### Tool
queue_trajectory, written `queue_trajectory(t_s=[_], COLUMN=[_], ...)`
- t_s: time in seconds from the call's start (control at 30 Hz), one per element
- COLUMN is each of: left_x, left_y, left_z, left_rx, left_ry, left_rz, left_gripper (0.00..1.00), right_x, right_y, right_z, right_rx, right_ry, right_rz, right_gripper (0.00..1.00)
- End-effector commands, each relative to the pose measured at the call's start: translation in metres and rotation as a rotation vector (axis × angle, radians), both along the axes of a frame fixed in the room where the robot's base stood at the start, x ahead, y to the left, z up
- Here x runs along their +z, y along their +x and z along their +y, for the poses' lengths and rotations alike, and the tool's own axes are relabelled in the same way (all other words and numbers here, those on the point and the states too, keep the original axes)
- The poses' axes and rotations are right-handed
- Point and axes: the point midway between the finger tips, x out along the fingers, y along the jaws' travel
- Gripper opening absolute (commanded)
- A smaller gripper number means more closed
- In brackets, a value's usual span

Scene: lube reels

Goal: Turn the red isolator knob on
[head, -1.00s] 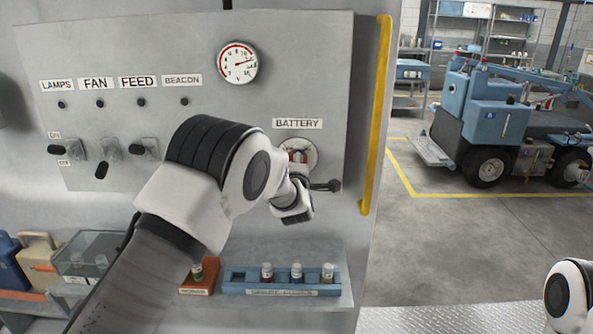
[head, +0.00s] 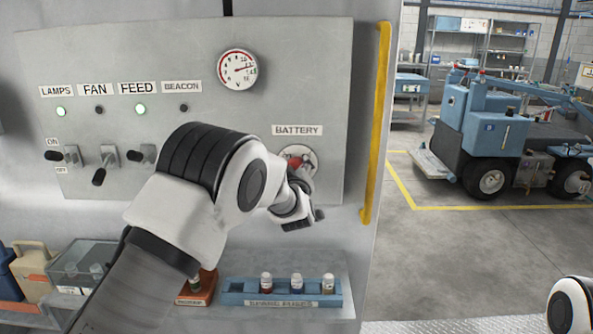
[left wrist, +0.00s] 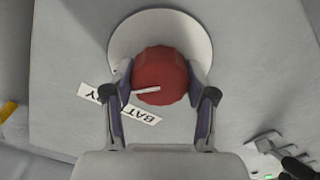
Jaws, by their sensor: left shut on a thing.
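The red isolator knob (head: 296,161) sits on a round pale plate under the BATTERY label (head: 297,130), partly hidden by my left gripper (head: 299,172). In the left wrist view, the red knob (left wrist: 160,72) lies between the two fingers of my left gripper (left wrist: 160,86), which is shut on it. A short white mark on the knob's face lies nearly level in that view. The FAN light (head: 99,110) and BEACON light (head: 183,108) are dark. My right gripper is not in view.
A round gauge (head: 237,68) is above the knob. Toggle switches (head: 106,158) are at the left. A blue rack (head: 237,299) with small bottles stands below on a shelf. A yellow rail (head: 376,120) edges the panel; open floor and a blue vehicle (head: 490,130) are beyond.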

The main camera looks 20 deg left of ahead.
Motion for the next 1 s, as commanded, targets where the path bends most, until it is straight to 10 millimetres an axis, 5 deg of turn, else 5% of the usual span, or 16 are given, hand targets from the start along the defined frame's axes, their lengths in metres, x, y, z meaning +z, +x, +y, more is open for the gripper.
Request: queue_trajectory(t_s=[0.7,0.73,0.77,1.0], left_x=[-0.0022,-0.0022,-0.0021,-0.0010], left_y=[-0.0003,-0.0003,-0.0003,-0.0001], left_z=[-0.0004,-0.0004,-0.0004,-0.0002], left_rx=[-0.001,-0.001,-0.001,0.000], left_ry=[0.082,0.082,0.082,0.080], left_rz=[0.028,0.028,0.028,0.025], left_gripper=[0.22,0.67,0.78,0.81], right_x=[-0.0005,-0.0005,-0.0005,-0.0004], right_y=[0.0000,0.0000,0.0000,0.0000], right_z=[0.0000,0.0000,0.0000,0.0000], right_rx=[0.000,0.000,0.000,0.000], right_ry=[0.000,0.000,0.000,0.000], right_rz=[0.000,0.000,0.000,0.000], right_gripper=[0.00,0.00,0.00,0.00])
